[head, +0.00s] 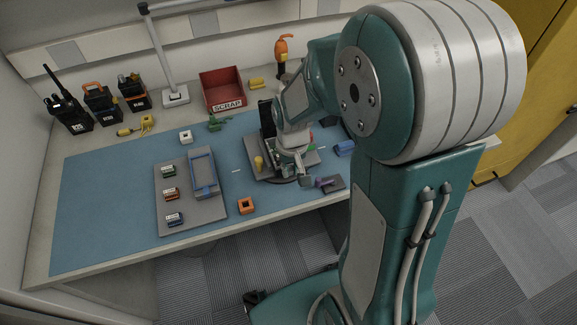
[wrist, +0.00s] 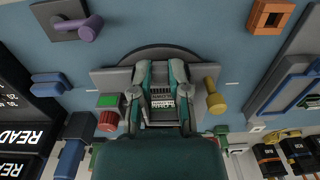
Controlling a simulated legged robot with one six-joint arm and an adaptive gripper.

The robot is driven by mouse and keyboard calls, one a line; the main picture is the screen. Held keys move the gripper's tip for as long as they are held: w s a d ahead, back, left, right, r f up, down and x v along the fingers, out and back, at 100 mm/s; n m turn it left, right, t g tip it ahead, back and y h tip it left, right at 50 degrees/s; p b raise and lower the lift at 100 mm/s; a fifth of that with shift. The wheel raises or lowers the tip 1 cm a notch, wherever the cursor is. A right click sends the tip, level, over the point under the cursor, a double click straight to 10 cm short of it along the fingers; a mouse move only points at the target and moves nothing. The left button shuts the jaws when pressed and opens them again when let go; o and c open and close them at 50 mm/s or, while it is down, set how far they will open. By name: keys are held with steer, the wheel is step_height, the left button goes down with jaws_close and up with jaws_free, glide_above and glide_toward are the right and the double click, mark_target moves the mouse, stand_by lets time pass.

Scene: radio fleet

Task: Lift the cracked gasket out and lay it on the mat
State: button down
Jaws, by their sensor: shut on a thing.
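My gripper (wrist: 162,72) is down over the opened radio unit (wrist: 105,80). It also shows in the head view (head: 290,165), where my arm hides much of the unit. The fingers are shut on a small grey part, seen only in part between them; I cannot tell whether it is the cracked gasket. Lettering shows between the fingers.
A grey tray (head: 191,222) holds small modules and a blue frame (head: 204,172). An orange square piece (head: 246,205) and a white one (head: 186,136) lie near it. A red scrap bin (head: 222,87) and several radios (head: 68,113) stand behind. The mat's left part is clear.

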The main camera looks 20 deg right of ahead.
steer(key=s+r, duration=0.6)
steer(key=s, duration=0.7)
steer(key=shift+r, duration=0.35)
steer(key=shift+w, duration=0.1)
steer(key=shift+r, duration=2)
